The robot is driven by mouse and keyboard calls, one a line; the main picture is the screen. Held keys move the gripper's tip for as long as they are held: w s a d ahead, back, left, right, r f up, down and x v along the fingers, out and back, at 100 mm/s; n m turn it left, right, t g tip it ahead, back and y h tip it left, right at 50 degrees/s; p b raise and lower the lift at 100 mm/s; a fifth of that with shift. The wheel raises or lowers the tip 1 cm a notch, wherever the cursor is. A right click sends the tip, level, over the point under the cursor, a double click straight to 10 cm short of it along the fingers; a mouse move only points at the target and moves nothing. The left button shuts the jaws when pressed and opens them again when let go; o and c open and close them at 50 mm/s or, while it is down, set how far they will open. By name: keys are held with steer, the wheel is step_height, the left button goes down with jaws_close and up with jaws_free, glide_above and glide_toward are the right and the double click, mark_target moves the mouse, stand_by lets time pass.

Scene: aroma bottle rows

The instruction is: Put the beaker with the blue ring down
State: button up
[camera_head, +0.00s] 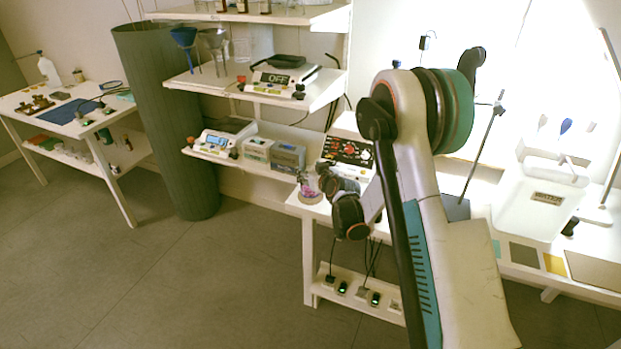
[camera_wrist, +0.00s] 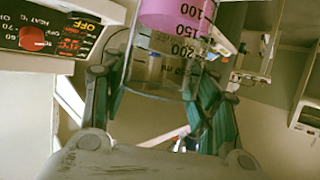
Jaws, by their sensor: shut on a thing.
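My gripper (camera_wrist: 160,98) is shut on a clear beaker (camera_wrist: 152,72) with black volume marks and pink liquid. In the wrist view the picture is upside down and the dark green fingers are on both sides of the glass. In the head view the beaker (camera_head: 309,187) shows small at the left end of the white bench, beside my dark gripper (camera_head: 325,187). I cannot make out a blue ring on it, nor tell whether its base touches the bench.
A device with a black panel and red knob (camera_head: 347,151) stands just behind the beaker. Shelves (camera_head: 325,88) with instruments rise behind. Open floor (camera_head: 230,285) lies to the left.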

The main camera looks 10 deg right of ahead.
steer(key=shift+f, duration=0.45)
steer(key=shift+f, duration=0.15)
steer(key=o, duration=1.6)
steer(key=shift+c, duration=0.2)
